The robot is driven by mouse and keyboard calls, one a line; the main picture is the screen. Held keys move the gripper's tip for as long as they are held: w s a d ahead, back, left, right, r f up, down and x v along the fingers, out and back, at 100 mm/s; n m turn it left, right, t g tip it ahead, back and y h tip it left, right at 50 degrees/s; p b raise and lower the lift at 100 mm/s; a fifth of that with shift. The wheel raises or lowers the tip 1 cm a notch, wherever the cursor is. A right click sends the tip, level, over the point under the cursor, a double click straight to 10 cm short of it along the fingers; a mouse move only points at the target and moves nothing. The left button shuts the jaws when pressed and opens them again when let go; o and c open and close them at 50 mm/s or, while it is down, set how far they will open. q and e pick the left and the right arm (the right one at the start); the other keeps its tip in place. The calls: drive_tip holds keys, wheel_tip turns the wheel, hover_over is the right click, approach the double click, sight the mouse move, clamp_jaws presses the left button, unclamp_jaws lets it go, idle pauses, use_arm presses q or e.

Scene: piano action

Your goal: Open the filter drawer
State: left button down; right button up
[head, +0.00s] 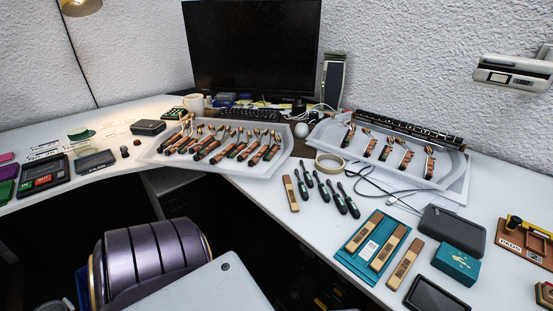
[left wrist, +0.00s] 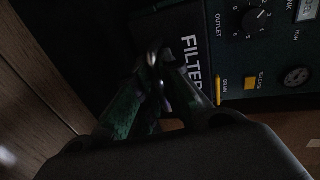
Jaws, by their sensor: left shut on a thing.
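In the dark left wrist view, the filter drawer front (left wrist: 192,62) carries the white word FILTER, turned sideways. My left gripper (left wrist: 158,72) is right at this front, with its two greenish fingers closed together. It is shut on a small metallic part that looks like the drawer's handle (left wrist: 154,47); the fingers and deep shadow hide much of it. I cannot tell from this dark view whether the drawer front stands out from its housing. In the head view neither gripper shows, and I cannot make out the drawer there.
A wooden surface (left wrist: 35,95) lies close at left. In the head view, the white desk (head: 270,205) holds trays, tools and a monitor (head: 252,45).

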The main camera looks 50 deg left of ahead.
use_arm(q)
drive_tip(key=c, duration=1.5)
unclamp_jaws()
drive_tip(key=shift+c, duration=0.2)
drive_tip(key=v, duration=1.2)
drive_tip(key=shift+r, duration=0.15)
